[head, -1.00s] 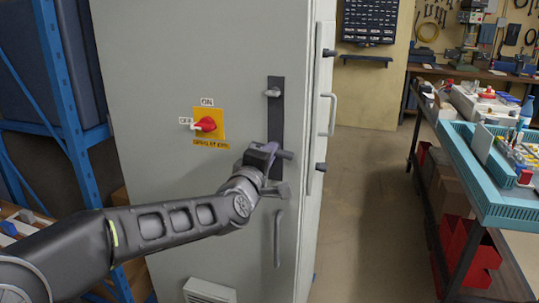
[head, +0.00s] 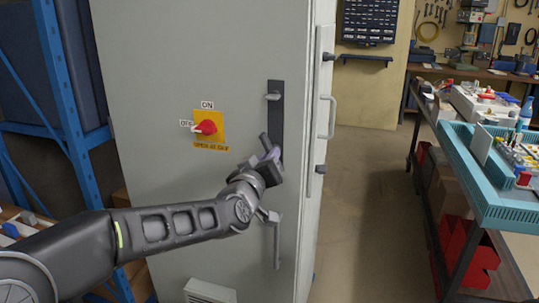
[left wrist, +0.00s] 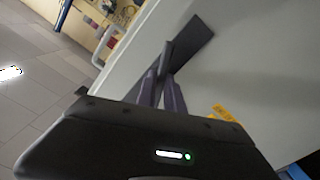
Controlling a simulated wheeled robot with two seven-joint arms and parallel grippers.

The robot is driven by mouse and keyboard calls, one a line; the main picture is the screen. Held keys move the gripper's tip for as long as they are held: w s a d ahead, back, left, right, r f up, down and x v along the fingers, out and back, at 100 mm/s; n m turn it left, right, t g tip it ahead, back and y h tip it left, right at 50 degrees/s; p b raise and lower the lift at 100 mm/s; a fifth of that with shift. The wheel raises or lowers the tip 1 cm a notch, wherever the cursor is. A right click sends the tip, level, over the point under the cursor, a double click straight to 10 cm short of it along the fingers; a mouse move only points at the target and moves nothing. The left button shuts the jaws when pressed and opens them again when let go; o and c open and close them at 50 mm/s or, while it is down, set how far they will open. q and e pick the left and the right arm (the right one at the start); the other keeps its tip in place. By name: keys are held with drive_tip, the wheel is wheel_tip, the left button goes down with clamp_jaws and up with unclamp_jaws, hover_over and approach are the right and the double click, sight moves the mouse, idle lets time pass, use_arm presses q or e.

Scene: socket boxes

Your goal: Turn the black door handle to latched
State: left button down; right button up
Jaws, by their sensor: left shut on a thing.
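The black door handle (head: 264,141) is on the long dark plate (head: 275,110) on the grey cabinet's front. My left gripper (head: 271,155) is at the lower part of the plate and hides the handle's base. In the left wrist view the two purplish fingers (left wrist: 162,88) are shut on the handle (left wrist: 166,52), with the dark plate (left wrist: 197,35) behind it. My right gripper is in neither view.
A red rotary switch (head: 206,127) on a yellow plate is left of the handle. A grey pull handle (head: 277,242) is below my gripper. A blue rack (head: 62,75) stands at left. Open floor (head: 365,200) lies right of the cabinet, before a workbench.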

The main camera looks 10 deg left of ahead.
use_arm(q)
drive_tip(key=m+p, duration=0.1)
drive_tip(key=m, duration=0.4)
drive_tip(key=shift+m, duration=0.4)
drive_tip(key=c, duration=1.5)
unclamp_jaws()
drive_tip(key=shift+o, duration=0.2)
drive_tip(key=s, duration=0.7)
drive_tip(key=shift+s+a, duration=0.25)
drive_tip(key=shift+s, duration=0.15)
